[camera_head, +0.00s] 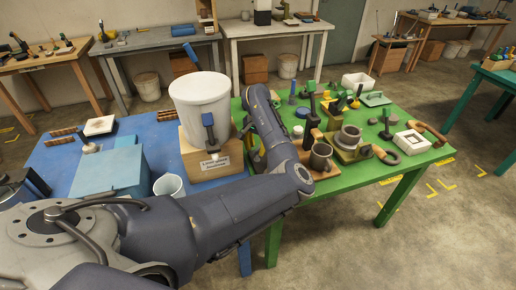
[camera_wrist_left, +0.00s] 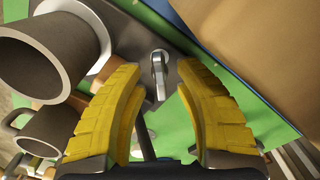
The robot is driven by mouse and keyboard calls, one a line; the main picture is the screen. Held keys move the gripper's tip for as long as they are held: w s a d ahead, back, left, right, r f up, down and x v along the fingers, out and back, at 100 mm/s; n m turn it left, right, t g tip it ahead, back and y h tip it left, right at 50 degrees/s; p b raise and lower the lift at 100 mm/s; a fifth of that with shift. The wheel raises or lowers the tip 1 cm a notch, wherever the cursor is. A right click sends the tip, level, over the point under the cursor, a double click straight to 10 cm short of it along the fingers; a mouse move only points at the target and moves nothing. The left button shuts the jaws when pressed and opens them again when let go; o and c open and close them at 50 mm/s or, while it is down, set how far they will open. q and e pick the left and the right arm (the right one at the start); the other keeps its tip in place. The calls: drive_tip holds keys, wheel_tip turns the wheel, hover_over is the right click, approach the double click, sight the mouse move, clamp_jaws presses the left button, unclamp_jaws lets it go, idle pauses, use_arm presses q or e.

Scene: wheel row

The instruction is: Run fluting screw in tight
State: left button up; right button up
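My left gripper (camera_wrist_left: 158,82) shows in the left wrist view with its two yellow fingers apart. A small metal fitting with a rounded top and a narrow stem (camera_wrist_left: 158,68) shows between and beyond the fingertips, against a dark grey plate. It may be the fluting screw; I cannot be sure. A thin dark rod (camera_wrist_left: 146,138) shows between the finger bases. No contact with the fingers is clear. In the head view my left arm reaches over the near edge of the green table (camera_head: 350,182) and its fingertips are hidden. My right gripper is not in view.
In the head view a white bucket (camera_head: 200,98) stands on a labelled wooden box (camera_head: 210,162), left of my forearm. A grey cylinder (camera_head: 320,157) and other parts crowd the green table. A blue box (camera_head: 112,172) and a white cup (camera_head: 169,185) are at left.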

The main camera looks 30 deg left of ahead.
sight(257, 148)
use_arm(q)
drive_tip(key=shift+r, duration=3.1)
